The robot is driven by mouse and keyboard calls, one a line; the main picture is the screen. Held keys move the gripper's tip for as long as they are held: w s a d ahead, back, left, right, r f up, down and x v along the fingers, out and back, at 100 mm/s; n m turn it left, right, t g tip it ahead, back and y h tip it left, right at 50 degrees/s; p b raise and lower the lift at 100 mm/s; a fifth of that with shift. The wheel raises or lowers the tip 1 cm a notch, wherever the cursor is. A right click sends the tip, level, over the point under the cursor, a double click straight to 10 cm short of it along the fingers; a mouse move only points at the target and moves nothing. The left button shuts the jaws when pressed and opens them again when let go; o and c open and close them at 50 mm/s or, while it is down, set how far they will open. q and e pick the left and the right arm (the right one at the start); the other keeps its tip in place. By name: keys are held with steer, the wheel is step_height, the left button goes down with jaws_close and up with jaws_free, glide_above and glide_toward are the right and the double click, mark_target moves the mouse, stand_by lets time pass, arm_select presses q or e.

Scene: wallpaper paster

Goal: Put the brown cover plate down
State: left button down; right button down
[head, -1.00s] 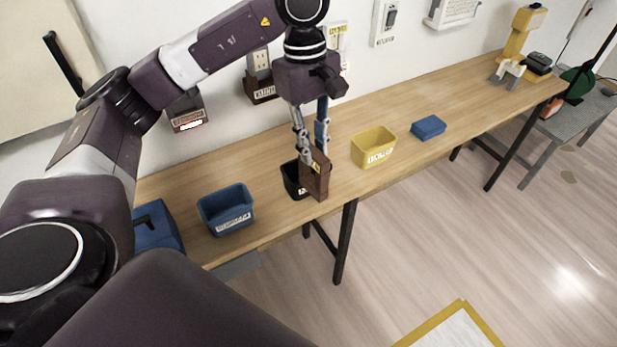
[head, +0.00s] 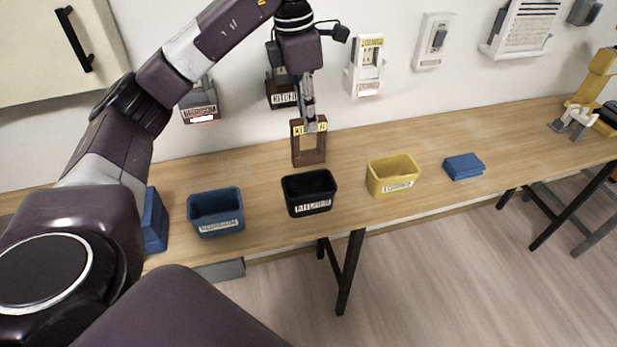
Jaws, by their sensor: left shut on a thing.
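The brown cover plate (head: 295,149) is an upright frame with an opening in its middle and a yellow label on its top edge. My left gripper (head: 309,126) is shut on its top edge from above. The plate is over the wooden table (head: 350,142), behind the black bin (head: 310,190). I cannot tell whether its lower edge touches the table top. My right gripper is not in view.
A blue bin (head: 216,212) stands left of the black bin, and a yellow bin (head: 393,176) and a blue block (head: 463,166) stand to the right. Labelled wall boxes (head: 366,66) hang behind.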

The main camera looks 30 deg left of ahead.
mark_target(308, 157)
arm_select(q)
step_height(308, 157, down, 10)
steer(key=shift+r+p, duration=0.1)
steer(key=shift+p, duration=0.3)
steer(key=shift+f, duration=0.9)
step_height(308, 157, down, 4)
steer(key=shift+r, duration=0.25)
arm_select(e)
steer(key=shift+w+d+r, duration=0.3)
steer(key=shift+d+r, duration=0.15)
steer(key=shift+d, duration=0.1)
arm_select(q)
steer(key=shift+d+f, duration=0.1)
steer(key=shift+f, duration=0.05)
steer(key=c, duration=1.8)
jaws_free()
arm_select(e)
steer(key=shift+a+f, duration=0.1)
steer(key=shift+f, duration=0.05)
